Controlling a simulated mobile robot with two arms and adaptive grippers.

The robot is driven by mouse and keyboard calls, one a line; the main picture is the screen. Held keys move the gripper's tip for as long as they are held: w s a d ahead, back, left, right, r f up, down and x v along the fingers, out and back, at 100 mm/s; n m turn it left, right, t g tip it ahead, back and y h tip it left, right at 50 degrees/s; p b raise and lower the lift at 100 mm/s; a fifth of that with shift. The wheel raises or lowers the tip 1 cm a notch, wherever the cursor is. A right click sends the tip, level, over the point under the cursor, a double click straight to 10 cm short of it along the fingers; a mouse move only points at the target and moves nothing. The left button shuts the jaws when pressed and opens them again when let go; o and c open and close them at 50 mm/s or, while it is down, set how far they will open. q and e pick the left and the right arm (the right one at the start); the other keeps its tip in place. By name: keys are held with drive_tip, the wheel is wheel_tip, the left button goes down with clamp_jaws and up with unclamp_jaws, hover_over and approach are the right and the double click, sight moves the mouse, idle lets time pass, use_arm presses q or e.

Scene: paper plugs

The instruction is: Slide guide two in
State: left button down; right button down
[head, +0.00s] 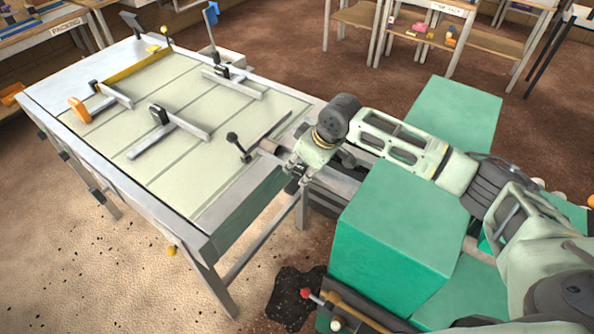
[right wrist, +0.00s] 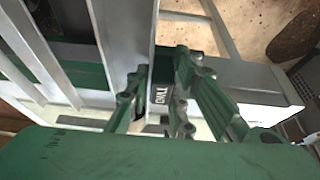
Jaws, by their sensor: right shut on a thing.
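My right gripper (head: 296,178) is at the near right edge of the pale-topped table (head: 215,215). In the right wrist view my right gripper (right wrist: 160,95) is shut on a small dark block with a white label (right wrist: 158,96). The label appears upside down and seems to read TWO, so I take the block as part of guide two. A long pale metal bar (right wrist: 123,40) runs up from beside the block. In the head view the gripper and wrist hide the held block. My left gripper is not in view.
A black-knobbed lever (head: 236,145) stands near the right edge. Shelves (head: 455,45) stand behind.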

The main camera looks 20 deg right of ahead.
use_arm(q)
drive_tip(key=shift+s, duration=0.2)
use_arm(e)
drive_tip(key=shift+w+r, duration=0.1)
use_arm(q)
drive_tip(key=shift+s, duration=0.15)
use_arm(e)
drive_tip(key=c, duration=1.6)
unclamp_jaws()
drive_tip(key=shift+d, duration=0.1)
drive_tip(key=shift+r, duration=0.1)
drive_tip(key=v, duration=1.2)
drive_tip(key=shift+f, duration=0.2)
